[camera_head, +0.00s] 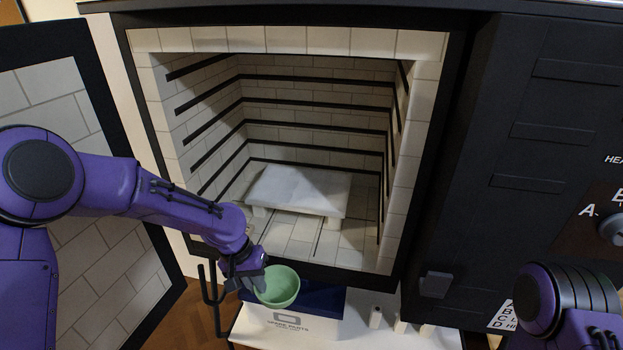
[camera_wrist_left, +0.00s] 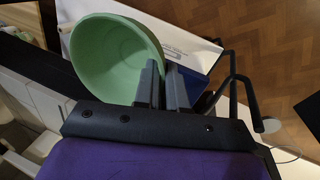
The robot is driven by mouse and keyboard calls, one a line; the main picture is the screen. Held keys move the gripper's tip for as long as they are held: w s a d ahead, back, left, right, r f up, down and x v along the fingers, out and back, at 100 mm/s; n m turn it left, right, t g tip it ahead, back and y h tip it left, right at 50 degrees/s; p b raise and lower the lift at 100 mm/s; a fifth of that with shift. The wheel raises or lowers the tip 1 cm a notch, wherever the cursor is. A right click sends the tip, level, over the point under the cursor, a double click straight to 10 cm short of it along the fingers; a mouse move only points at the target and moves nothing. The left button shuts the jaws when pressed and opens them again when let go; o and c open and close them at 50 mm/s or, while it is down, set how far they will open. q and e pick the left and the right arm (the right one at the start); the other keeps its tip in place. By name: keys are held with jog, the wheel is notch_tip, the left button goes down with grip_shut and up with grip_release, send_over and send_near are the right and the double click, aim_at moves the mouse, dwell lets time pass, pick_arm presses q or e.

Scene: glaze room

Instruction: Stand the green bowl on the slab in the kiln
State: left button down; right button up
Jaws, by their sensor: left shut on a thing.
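The green bowl (camera_head: 279,287) is in front of and below the kiln opening in the head view. My left gripper (camera_head: 256,281) is shut on the bowl's left side. In the left wrist view the bowl (camera_wrist_left: 112,52) is held with its rim between the fingers (camera_wrist_left: 163,88). The white slab (camera_head: 298,191) lies low inside the open kiln (camera_head: 270,130), raised on short light supports, and its top is bare. My right arm shows at the lower right of the head view, but its gripper is out of view.
The kiln door (camera_head: 60,92) stands open at the left. A white table (camera_head: 250,325) with a blue box (camera_head: 325,298) and small white pieces (camera_head: 376,317) stands below the opening. A dark control cabinet (camera_head: 540,120) is at the right. Dark ledges line the kiln walls.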

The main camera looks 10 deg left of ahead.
pick_arm(q)
notch_tip(320, 180, up, 10)
jog(key=w+a+n+t+p, duration=0.1)
jog(key=w+n+p, duration=0.1)
jog(key=w+n, duration=0.15)
notch_tip(320, 180, up, 12)
jog(key=n+t+y+p, duration=0.2)
jog(key=n+y+p, duration=0.1)
jog(key=n+p, duration=0.8)
send_over(277, 190)
jog(key=s+b, duration=0.2)
jog(key=n, duration=0.2)
notch_tip(277, 190, down, 7)
jog(key=shift+r+p, duration=0.1)
jog(key=shift+p, duration=1)
jog(key=shift+w+f, duration=0.25)
jog(key=shift+f, duration=0.1)
pick_arm(e)
notch_tip(277, 190, up, 14)
jog(key=shift+s+r, duration=0.15)
jog(key=shift+s, duration=0.05)
jog(key=shift+d, duration=0.1)
